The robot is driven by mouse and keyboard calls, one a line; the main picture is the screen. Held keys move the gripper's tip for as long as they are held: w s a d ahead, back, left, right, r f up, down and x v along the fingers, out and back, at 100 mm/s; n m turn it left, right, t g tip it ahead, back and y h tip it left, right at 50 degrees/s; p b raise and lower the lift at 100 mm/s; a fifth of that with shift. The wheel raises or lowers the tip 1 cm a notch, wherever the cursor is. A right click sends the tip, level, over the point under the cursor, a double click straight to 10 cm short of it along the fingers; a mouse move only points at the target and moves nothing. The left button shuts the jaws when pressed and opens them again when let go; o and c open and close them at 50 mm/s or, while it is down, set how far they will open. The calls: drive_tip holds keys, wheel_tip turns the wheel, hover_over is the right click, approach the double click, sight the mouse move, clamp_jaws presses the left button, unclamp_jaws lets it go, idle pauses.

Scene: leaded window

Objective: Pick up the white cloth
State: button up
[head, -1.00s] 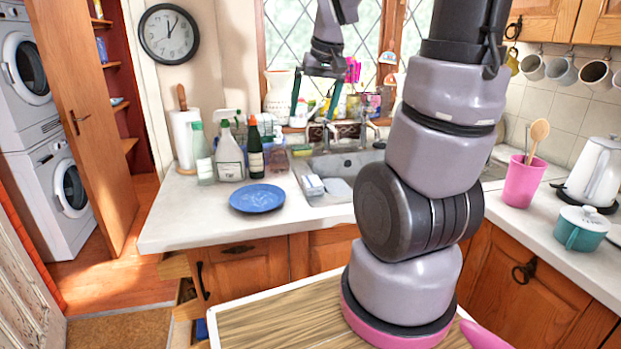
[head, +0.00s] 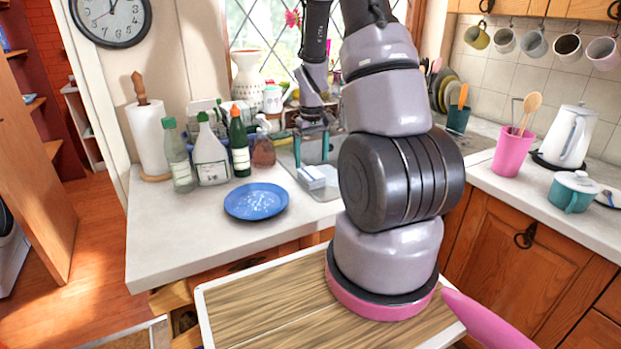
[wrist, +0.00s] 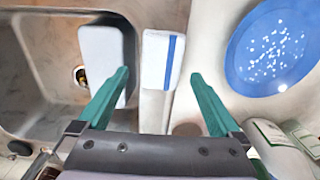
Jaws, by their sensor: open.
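The white cloth (wrist: 163,60) looks like a small folded rectangle with a blue stripe, lying flat by the sink edge in the wrist view. In the head view the cloth (head: 311,178) lies on the counter at the sink's left rim. My gripper (wrist: 159,75) is open and empty, its teal fingers on either side of the cloth's near part in the wrist view. In the head view my gripper (head: 312,150) points down just above and behind the cloth. The height gap is hard to judge.
A pale block (wrist: 102,55) sits beside the cloth at the sink (wrist: 45,50), partly behind my left finger. A blue plate (head: 256,201) lies on the counter nearby. Several bottles (head: 211,155) and a paper roll (head: 148,137) stand behind it. The front counter is clear.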

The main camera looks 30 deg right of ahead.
sight(311, 173)
wheel_tip(311, 173, down, 6)
drive_tip(key=shift+a+r, duration=0.1)
idle(0.4)
